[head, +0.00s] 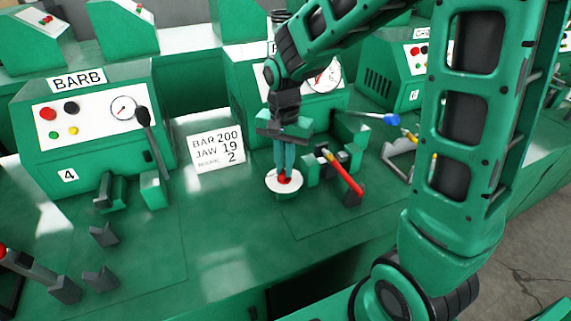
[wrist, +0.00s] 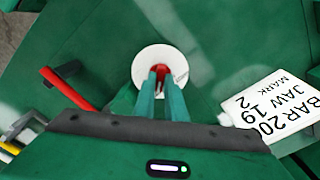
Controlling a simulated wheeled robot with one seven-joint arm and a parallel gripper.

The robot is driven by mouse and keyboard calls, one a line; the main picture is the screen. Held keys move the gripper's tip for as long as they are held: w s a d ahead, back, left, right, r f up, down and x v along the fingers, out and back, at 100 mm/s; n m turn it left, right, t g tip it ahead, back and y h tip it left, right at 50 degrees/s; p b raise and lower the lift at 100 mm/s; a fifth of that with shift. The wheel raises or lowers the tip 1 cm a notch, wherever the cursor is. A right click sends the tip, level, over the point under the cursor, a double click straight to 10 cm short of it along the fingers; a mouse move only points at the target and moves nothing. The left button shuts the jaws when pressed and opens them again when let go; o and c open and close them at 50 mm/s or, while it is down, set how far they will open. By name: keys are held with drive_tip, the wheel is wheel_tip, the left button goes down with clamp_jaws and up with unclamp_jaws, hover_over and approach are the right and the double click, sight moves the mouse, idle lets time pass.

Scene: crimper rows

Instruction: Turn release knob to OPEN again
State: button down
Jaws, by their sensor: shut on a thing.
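The release knob (head: 285,181) is a small red piece in the middle of a round white dial (head: 296,187) on the green bench. In the wrist view the red knob (wrist: 160,67) shows between my fingertips, with the white dial (wrist: 146,58) around it. My gripper (head: 285,173) points down from above with its two teal fingers shut on the knob. It also shows in the wrist view (wrist: 161,76). No OPEN marking is readable on the dial, so I cannot tell which way the knob points.
A red-handled lever (head: 346,176) stands close to the right of the dial. A white card (head: 217,147) reading BAR 200, JAW 19, 2 stands to the left. The machine labelled BARB (head: 80,122) is farther left. Bare bench (head: 215,215) lies in front.

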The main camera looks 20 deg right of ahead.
sight(284, 170)
drive_tip(key=shift+w+r, duration=0.15)
drive_tip(key=shift+w, duration=0.1)
drive_tip(key=c, duration=1.8)
unclamp_jaws()
drive_tip(key=shift+s, duration=0.1)
wheel_tip(284, 170, up, 10)
drive_tip(key=shift+r, duration=0.25)
drive_tip(key=s+d+f+n, duration=0.1)
drive_tip(key=s+d, duration=0.7)
drive_tip(key=s, duration=0.4)
drive_tip(key=s+d+f+n, duration=0.1)
drive_tip(key=s+d+f, duration=0.1)
drive_tip(key=s+d, duration=0.7)
drive_tip(key=s, duration=0.3)
drive_tip(key=shift+d+f+n, duration=0.3)
drive_tip(key=shift+n, duration=0.1)
